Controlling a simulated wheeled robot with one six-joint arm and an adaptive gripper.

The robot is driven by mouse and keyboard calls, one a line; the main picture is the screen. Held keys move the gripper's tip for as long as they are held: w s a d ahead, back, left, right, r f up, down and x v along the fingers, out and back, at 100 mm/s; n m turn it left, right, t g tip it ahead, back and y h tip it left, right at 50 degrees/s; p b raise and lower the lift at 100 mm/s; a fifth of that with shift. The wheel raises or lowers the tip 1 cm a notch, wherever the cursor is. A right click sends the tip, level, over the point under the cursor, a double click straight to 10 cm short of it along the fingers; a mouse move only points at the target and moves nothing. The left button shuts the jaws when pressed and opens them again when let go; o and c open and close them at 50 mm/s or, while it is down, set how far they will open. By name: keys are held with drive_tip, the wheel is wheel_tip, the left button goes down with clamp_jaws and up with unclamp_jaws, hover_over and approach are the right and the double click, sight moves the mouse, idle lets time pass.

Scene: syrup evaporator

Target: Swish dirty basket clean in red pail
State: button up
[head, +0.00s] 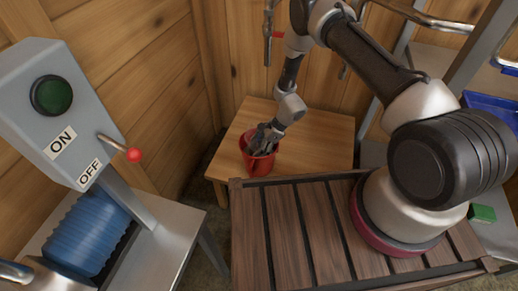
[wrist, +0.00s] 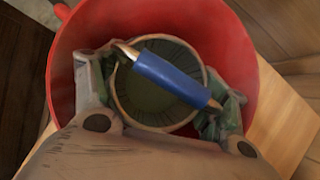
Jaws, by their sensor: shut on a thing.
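The red pail (head: 260,164) stands on a small wooden table. My gripper (head: 264,140) reaches down into it in the head view. In the wrist view my gripper (wrist: 165,90) is shut on the basket (wrist: 123,95), a round, ribbed basket with a blue handle (wrist: 175,80). The basket is inside the red pail (wrist: 62,62), below its rim. The inside of the basket looks murky green-brown. Green pads of the fingers show on both sides of the handle. Whether the basket touches the pail's bottom is hidden, and the basket cannot be made out in the head view.
The wooden table (head: 315,145) has free room right of the pail. A slatted wooden surface (head: 290,235) lies in front. At left stands a grey switch box (head: 60,110) with a red-knobbed lever (head: 133,155) and a blue ribbed roll (head: 88,235). Wooden walls (head: 150,75) close the corner.

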drive_tip(key=shift+r, duration=0.7)
drive_tip(key=shift+f, duration=1.7)
wheel_tip(320, 180, up, 18)
drive_tip(key=shift+r, duration=0.2)
